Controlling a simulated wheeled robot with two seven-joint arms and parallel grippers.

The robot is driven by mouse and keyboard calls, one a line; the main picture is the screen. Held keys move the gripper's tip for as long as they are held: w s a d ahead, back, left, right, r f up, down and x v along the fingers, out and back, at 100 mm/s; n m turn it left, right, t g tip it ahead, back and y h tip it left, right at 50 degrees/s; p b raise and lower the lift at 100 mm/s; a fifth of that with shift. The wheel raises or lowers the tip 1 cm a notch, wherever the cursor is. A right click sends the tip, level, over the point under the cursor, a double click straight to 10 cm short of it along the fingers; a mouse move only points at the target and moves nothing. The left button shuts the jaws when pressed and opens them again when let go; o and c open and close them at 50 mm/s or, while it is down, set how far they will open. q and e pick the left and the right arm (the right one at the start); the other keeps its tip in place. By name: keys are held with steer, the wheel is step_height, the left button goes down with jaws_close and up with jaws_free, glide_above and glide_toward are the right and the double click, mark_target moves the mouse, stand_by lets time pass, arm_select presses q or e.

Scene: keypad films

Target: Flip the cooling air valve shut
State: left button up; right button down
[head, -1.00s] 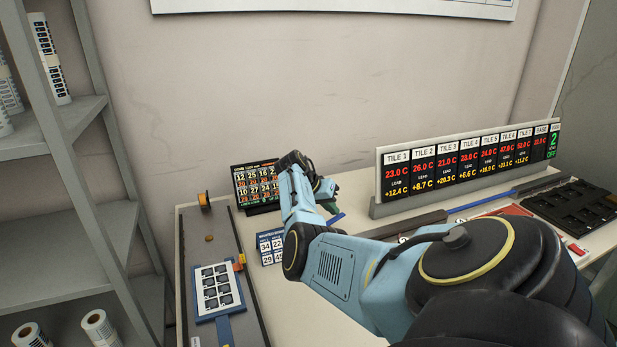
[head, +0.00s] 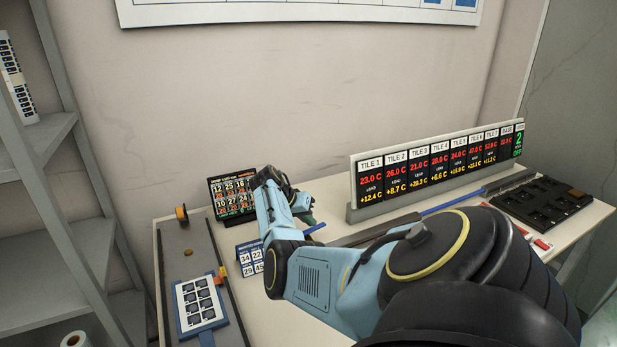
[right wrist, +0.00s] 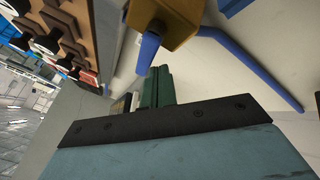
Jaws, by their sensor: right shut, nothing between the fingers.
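A brass-coloured valve body (right wrist: 165,20) shows at the top of the right wrist view. A short blue piece (right wrist: 148,52) points down from it, and a bent blue tube or lever (right wrist: 262,72) runs off to the right; I cannot tell which part is the handle. My right gripper (right wrist: 158,75) is shut and empty, its green fingers close to the short blue piece; contact is not clear. In the head view my right gripper (head: 306,217) is mostly hidden behind its own wrist, with a blue bar (head: 315,228) beside it. My left gripper is not in view.
A row of tile temperature displays (head: 440,172) stands at the back right. A black number display (head: 232,195) and a white number card (head: 250,259) are left of my arm. A grey tray strip (head: 192,240) holds a keypad panel (head: 199,303). A black tray (head: 545,205) lies far right.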

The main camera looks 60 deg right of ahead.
stand_by(0.4)
